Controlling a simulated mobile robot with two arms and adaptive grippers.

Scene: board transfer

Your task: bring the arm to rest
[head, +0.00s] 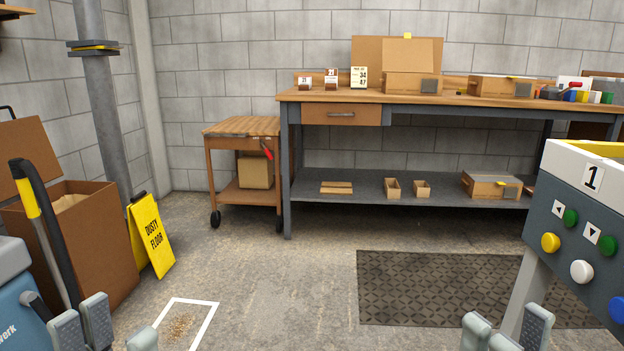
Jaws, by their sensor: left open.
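My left gripper (105,330) is at the bottom left edge of the head view. Its grey fingertips stand apart with nothing between them, so it is open and empty. My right gripper (506,336) is at the bottom edge, right of the middle, below the control box. The rest of both grippers and most of both arms are out of view.
A control box (570,190) stands close at the right. A blue machine (18,295), a cardboard box (90,240) and a yellow floor sign (152,236) are at the left. A workbench (420,97) and a cart (242,125) stand at the back.

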